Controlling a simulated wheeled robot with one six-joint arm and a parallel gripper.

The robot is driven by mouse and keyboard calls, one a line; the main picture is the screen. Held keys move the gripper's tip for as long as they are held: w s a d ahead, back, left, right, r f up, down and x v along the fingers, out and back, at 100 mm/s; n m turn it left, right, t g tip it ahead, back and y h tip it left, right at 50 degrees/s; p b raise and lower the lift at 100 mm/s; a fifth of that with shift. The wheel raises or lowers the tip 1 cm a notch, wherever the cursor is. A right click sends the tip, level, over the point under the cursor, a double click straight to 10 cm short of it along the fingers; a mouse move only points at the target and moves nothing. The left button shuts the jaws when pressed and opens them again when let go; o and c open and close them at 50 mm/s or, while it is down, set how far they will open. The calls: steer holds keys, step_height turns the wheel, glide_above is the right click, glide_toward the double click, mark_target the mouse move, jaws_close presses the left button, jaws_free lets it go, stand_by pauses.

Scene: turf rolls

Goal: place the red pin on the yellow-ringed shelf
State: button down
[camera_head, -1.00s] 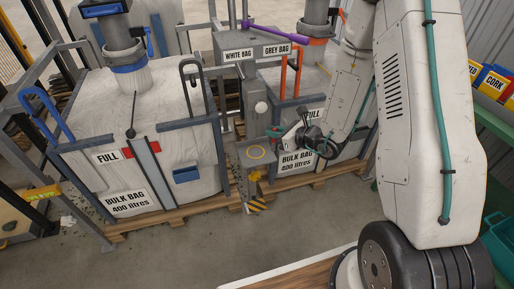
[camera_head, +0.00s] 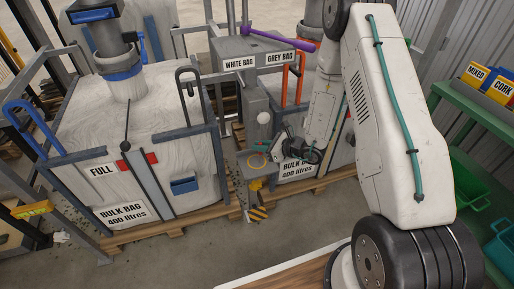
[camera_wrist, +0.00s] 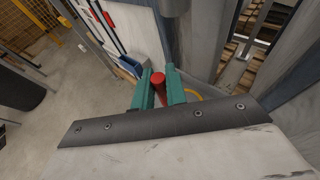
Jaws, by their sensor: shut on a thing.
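The red pin (camera_wrist: 158,80) is between the two teal fingers of my gripper (camera_wrist: 160,88) in the wrist view, its red end showing. My gripper is shut on it. In the head view my gripper (camera_head: 268,154) is over the right part of the small grey shelf (camera_head: 249,171), which bears a yellow ring (camera_head: 257,161). Part of the ring (camera_wrist: 194,93) shows just right of the fingers in the wrist view. The pin is too small to make out in the head view, and I cannot tell whether it touches the shelf.
A white bulk bag (camera_head: 90,115) in a grey frame stands left of the shelf, another (camera_head: 298,171) right behind it. A grey box (camera_head: 259,56) labelled white bag and grey bag stands above, with a purple lever (camera_head: 280,37) on top. A green rack (camera_head: 468,115) is at right.

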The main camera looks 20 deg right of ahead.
steer(key=shift+w+f, duration=1.6)
steer(key=shift+f, duration=0.3)
steer(key=shift+f, duration=0.15)
steer(key=c, duration=1.4)
jaws_free()
steer(key=shift+c, duration=0.2)
steer(key=shift+s+d+r, duration=0.2)
steer(key=shift+r, duration=0.1)
steer(key=v, duration=1.1)
steer(key=shift+s, duration=0.2)
steer(key=shift+d, duration=0.1)
